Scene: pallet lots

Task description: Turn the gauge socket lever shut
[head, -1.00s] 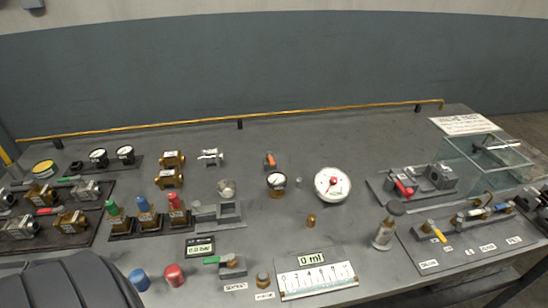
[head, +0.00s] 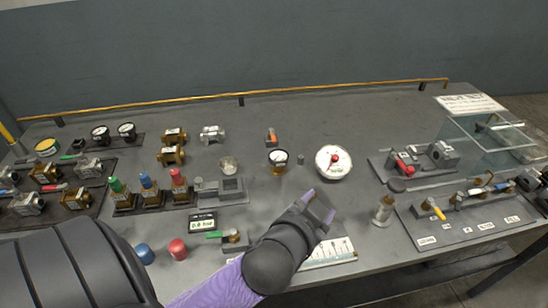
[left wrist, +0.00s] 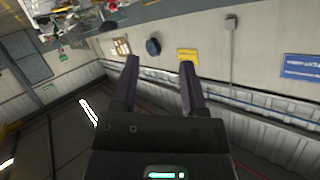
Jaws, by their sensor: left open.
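A white-faced gauge with a red centre (head: 333,162) and a smaller brass-based gauge (head: 278,158) stand further back. I cannot read which lever is labelled as the gauge socket. My left gripper (head: 319,207) is open and empty above the front of the bench, right of the green lever and in front of the white gauge. Its two fingers show empty in the left wrist view (left wrist: 160,80). My right gripper is not in view.
Red, blue and green capped brass fittings (head: 178,190) stand left of the middle. Red and blue knobs (head: 178,250) sit at the front. A red-levered fixture (head: 405,167), a glass tank (head: 485,140) and a yellow-levered plate (head: 437,210) are at the right. The back middle is clear.

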